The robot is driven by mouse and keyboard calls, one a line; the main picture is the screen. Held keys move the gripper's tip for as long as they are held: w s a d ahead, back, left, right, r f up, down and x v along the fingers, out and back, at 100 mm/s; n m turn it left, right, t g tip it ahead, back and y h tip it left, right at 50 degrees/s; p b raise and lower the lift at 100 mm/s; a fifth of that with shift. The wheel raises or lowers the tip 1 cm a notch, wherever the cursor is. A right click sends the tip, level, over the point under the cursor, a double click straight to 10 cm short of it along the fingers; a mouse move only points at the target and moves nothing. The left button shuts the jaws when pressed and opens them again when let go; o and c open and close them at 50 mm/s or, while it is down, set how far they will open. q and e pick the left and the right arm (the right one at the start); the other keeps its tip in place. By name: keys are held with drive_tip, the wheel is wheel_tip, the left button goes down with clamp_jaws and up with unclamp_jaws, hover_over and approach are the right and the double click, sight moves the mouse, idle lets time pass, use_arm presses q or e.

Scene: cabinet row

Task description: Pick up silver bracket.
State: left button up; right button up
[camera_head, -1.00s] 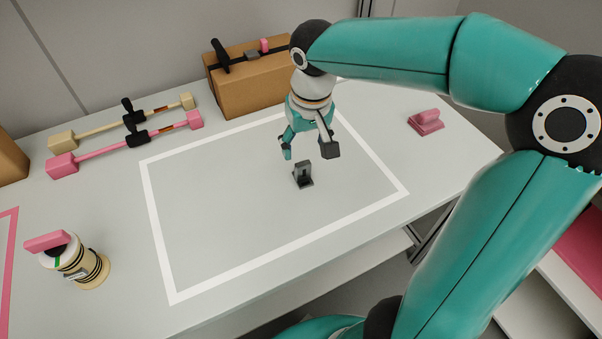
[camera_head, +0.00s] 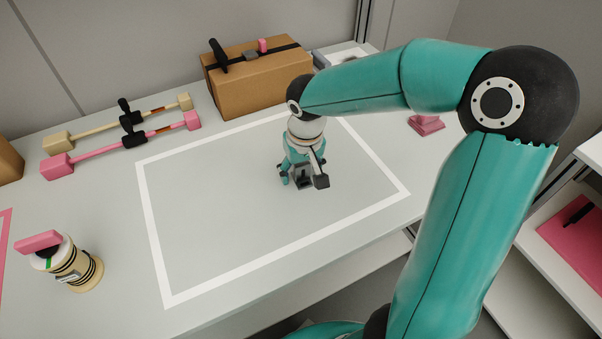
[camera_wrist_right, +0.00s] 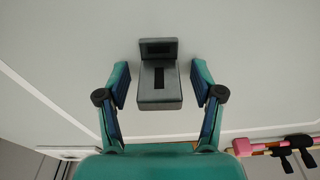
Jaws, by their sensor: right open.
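The silver bracket (camera_head: 303,178), a small dark grey L-shaped piece with a slot, stands on the white table inside the white taped rectangle. In the right wrist view the bracket (camera_wrist_right: 159,80) lies between the two fingers, with a gap on each side. My right gripper (camera_head: 303,181) is open and lowered around the bracket from above, partly hiding it in the head view. The right gripper's fingers also show in the right wrist view (camera_wrist_right: 160,88). My left gripper is not in view.
A cardboard box (camera_head: 258,83) stands behind the rectangle. Pink and tan bar tools (camera_head: 122,144) lie at the back left. A striped cylinder with a pink top (camera_head: 75,268) stands at the front left. A pink block (camera_head: 426,125) sits right. The rectangle's left part is clear.

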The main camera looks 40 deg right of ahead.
clamp_jaws()
drive_tip(key=shift+r, duration=0.2)
